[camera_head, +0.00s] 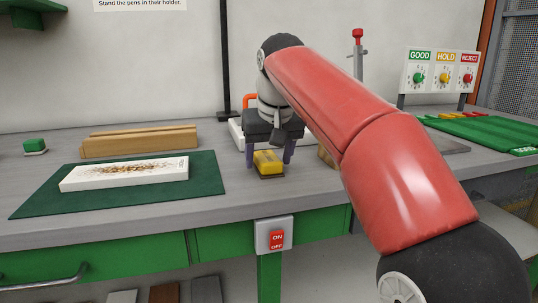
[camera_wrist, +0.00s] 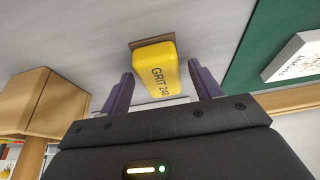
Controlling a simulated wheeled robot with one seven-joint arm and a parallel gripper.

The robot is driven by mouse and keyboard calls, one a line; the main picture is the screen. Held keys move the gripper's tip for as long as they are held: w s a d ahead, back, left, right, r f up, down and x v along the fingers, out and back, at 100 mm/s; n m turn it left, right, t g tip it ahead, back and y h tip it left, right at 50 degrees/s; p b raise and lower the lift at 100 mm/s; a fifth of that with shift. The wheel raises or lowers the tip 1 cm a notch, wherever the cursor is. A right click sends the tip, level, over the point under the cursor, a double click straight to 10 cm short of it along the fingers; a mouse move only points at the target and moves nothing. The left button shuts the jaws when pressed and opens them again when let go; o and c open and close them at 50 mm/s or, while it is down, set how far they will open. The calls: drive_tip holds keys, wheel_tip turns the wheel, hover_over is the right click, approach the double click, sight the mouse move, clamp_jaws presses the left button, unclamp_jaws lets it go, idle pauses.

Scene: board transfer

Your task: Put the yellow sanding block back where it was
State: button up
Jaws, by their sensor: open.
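The yellow sanding block (camera_head: 267,162) rests on the grey bench top, just right of the green mat. In the wrist view the block (camera_wrist: 155,70) shows "GRIT 240" on its face and a brown sanding layer at its base. My gripper (camera_head: 268,158) is above the block, pointing down. Its two purple fingers (camera_wrist: 163,85) are open, one on each side of the block, with a gap on both sides. The block is not gripped.
A green mat (camera_head: 32,206) carries a white board (camera_head: 125,174) with a brown, gritty patch. Behind it lie wooden beams (camera_head: 138,141). A green block (camera_head: 35,146) sits far left. A wooden block (camera_wrist: 36,101) stands close beside my gripper. A switch box (camera_head: 274,235) is on the bench front.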

drive_tip(key=shift+f+b, duration=0.25)
drive_tip(key=shift+b, duration=0.3)
drive_tip(key=p+v, duration=0.2)
drive_tip(key=v, duration=0.6)
drive_tip(key=shift+r, duration=0.1)
